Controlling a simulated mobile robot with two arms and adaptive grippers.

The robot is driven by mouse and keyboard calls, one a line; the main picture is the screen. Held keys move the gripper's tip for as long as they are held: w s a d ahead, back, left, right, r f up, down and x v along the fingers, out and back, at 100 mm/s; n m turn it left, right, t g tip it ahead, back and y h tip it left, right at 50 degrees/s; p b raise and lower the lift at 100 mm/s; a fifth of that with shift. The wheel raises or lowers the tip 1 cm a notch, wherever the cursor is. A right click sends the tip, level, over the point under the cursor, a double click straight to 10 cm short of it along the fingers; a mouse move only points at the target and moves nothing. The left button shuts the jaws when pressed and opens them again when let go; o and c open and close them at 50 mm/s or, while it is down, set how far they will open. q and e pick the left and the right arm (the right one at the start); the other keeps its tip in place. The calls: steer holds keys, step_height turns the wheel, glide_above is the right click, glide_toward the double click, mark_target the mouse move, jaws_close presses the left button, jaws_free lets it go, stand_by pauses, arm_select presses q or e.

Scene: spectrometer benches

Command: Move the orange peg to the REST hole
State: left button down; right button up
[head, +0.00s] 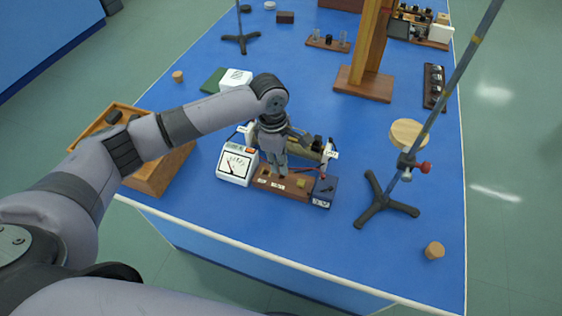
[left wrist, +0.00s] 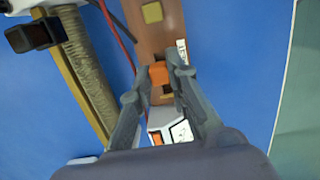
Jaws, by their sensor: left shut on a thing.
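My left gripper (head: 275,168) points down over a brown wooden board (head: 291,186) on the blue bench. In the left wrist view its two fingers (left wrist: 159,80) are shut on the orange peg (left wrist: 159,73), seen from above over the board (left wrist: 148,38). In the head view the fingers hide the peg. I cannot tell whether the peg's lower end is in a hole or clear of the board. The board bears small white labels (head: 278,186), too small to read surely, and a yellow block (head: 301,183). My right gripper is not in view.
A white meter (head: 237,165) stands left of the board, a dark box (head: 323,191) at its right end. A coil rheostat (head: 297,144) lies behind, with wires nearby. A wooden tray (head: 160,178) is left; a tripod stand (head: 385,207) is right. The bench front is clear.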

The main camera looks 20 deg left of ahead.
arm_select(q)
steer(key=shift+f+b, duration=0.7)
steer(key=shift+b, duration=0.05)
steer(key=shift+f+b, duration=0.3)
steer(key=shift+b, duration=0.15)
steer(key=shift+f, duration=0.15)
steer(key=shift+f+p, duration=0.3)
steer(key=shift+f, duration=0.5)
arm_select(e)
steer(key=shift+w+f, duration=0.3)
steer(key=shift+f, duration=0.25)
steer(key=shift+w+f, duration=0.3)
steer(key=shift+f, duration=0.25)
arm_select(q)
steer(key=c, duration=1.5)
jaws_free()
steer(key=shift+o, duration=0.2)
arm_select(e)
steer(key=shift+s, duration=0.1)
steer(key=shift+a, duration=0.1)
